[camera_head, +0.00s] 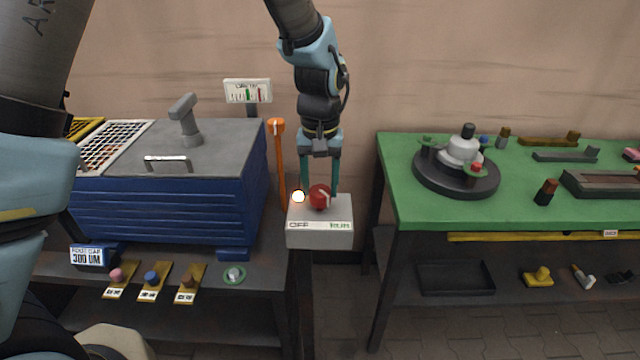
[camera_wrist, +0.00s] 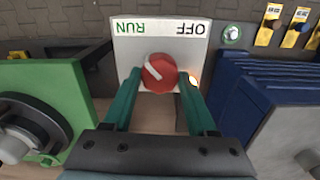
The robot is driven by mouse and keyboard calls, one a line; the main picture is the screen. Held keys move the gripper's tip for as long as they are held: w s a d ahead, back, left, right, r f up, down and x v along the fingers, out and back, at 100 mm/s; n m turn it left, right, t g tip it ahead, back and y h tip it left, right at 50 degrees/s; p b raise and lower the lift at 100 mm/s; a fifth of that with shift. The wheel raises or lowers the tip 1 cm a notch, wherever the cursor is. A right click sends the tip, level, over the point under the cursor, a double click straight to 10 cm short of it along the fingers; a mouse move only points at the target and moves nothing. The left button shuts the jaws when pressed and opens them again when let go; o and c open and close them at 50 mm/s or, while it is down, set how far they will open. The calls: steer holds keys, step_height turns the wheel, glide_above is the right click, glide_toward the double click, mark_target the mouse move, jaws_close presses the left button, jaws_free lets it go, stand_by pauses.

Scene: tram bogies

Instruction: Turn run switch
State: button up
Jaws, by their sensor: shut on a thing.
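The run switch is a round red knob (camera_head: 319,196) with a pale pointer mark, on a light grey box (camera_head: 320,236) labelled OFF at left and RUN at right. A lit lamp (camera_head: 298,196) glows beside the knob on its left. My gripper (camera_head: 320,188) reaches down from above to the knob. In the wrist view the red knob (camera_wrist: 159,73) sits between the two green fingertips, and my gripper (camera_wrist: 160,80) is shut on it. There the pale mark points up and left, toward the RUN side of the upside-down labels. The lamp is partly hidden there by a finger.
A blue machine (camera_head: 165,215) with a grey top stands close on the left, with an orange upright (camera_head: 279,160) near the box. A green table (camera_head: 405,205) with a round fixture (camera_head: 456,172) stands right. A gap of floor lies between.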

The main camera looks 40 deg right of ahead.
mark_target(320, 190)
steer(key=o, duration=1.4)
steer(key=shift+c, duration=0.2)
step_height(320, 190, up, 11)
steer(key=b, duration=0.2)
steer(key=shift+f, duration=0.1)
